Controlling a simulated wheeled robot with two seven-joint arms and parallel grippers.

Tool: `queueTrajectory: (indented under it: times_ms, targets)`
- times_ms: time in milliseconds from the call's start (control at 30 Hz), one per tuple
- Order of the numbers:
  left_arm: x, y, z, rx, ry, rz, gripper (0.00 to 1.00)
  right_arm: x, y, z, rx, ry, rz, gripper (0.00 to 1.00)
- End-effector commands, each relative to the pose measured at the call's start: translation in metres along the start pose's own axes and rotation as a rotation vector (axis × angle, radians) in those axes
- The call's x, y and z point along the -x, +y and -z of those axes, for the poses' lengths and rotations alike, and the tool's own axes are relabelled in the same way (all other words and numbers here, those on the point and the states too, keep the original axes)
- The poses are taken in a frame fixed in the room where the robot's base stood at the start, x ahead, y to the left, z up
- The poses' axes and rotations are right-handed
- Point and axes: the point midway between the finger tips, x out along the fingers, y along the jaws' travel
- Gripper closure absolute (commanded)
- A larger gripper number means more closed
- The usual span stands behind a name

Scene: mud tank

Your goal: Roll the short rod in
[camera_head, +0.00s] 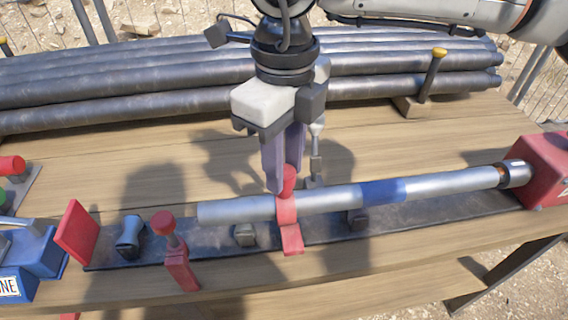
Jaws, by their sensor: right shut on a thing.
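A silver rod (440,184) with a blue band (383,192) lies nearly level along a dark rail (330,232) on the wooden table. Its left end is free, and its right end meets the metal collar (516,173) of a red box (545,165). I cannot tell whether it enters the collar. A red lever (288,212) with a red knob stands across the rod left of the band. My right gripper (283,181) points down, shut on that lever's knob, just above the rod. The fingers hide part of the knob. My left gripper is not in view.
A second red lever (176,262), a grey roller (130,235) and a red plate (76,232) stand left of the rod. A blue vise-like part (38,255) is at the left edge. Long dark pipes (150,103) lie behind, with an upright yellow-topped post (432,72).

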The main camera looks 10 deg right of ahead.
Motion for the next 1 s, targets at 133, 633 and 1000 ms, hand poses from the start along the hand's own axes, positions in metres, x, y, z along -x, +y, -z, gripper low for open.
queueTrajectory:
  times_ms: [133, 633, 1000]
  targets:
    - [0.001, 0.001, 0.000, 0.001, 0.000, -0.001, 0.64, 0.000, -0.004, 0.003, -0.004, 0.006, 0.008, 1.00]
    - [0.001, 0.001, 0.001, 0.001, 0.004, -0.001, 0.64, 0.003, -0.003, 0.002, -0.006, 0.002, 0.005, 0.53]
    - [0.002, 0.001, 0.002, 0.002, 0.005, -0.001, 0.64, 0.066, -0.003, 0.001, -0.007, 0.000, 0.006, 0.53]
